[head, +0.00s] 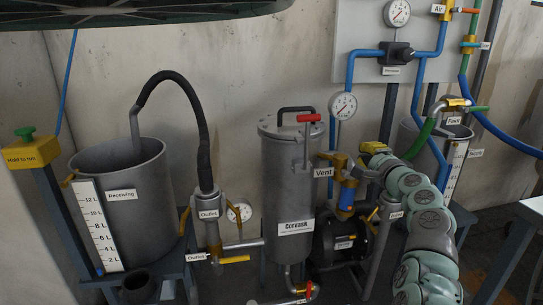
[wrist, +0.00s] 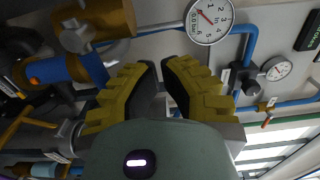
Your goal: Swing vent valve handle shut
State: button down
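The brass vent valve (head: 340,161) sits at the right of the grey Corvaan vessel (head: 285,195), beside the "Vent" label (head: 323,173). A blue cylinder (head: 347,195) hangs below it. Brass fittings also show at upper left in the wrist view (wrist: 105,18), with a blue cylinder (wrist: 62,68) below. I cannot clearly make out the vent handle or its angle. My gripper (wrist: 160,62) has yellow fingers with dark pads, their tips almost together and nothing seen between them. In the head view my gripper (head: 373,149) is just right of the vent valve, apparently apart from it.
A red handle (head: 309,118) stands over the vessel lid. A pressure gauge (head: 343,105) and blue pipes (head: 364,53) are above the valve. An outlet valve with a yellow handle (head: 235,259) and the receiving tank (head: 122,200) are left. A table (head: 530,212) is at the right edge.

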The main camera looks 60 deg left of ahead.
jog(key=shift+r, duration=0.1)
jog(key=p+v, duration=0.1)
jog(key=v, duration=0.8)
jog(key=shift+p, duration=0.4)
dwell(0.4)
